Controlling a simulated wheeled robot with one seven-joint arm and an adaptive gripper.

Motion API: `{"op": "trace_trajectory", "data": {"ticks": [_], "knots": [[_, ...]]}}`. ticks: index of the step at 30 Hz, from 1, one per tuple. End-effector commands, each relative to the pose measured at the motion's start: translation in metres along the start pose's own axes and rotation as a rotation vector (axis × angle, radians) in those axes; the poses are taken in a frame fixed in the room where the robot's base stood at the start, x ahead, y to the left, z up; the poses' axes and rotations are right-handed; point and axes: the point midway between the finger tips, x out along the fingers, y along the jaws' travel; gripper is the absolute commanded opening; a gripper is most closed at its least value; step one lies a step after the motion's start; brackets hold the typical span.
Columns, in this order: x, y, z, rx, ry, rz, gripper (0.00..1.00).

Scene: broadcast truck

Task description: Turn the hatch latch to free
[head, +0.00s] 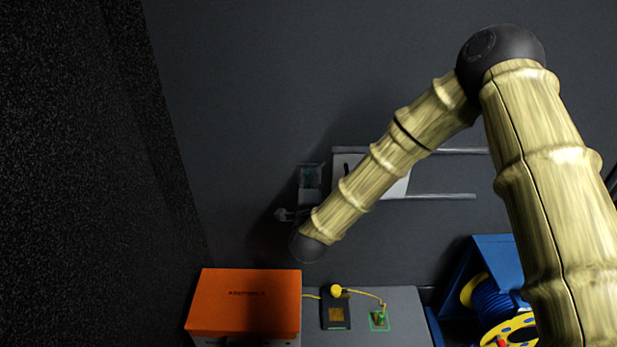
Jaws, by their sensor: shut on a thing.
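A pale hatch panel (401,188) sits on the dark wall between two grey horizontal rails. My bamboo-look forearm crosses in front of much of it. At its left is a grey box-like fitting (310,176) with a dark teal inset, which looks like part of the latch. Below it a small grey knob-like piece (282,214) sticks out to the left, perhaps the latch handle; its right end runs behind my arm. My arm ends in a dark round wrist joint just below and right of that piece. My gripper's fingers are hidden behind the wrist and forearm.
Below stands a grey bench top (405,299) with an orange case (244,302), a black device (335,313) with a yellow cable and a small green-edged item (379,319). A blue cable reel (492,304) is at lower right. Upper-left wall is bare.

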Motion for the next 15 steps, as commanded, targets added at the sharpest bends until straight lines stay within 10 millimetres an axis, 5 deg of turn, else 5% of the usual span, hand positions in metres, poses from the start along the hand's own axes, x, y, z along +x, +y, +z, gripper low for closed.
{"op": "trace_trajectory", "data": {"ticks": [15], "knots": [[-0.0009,-0.0007,0.0011,-0.48,-0.003,0.001,0.09]]}}
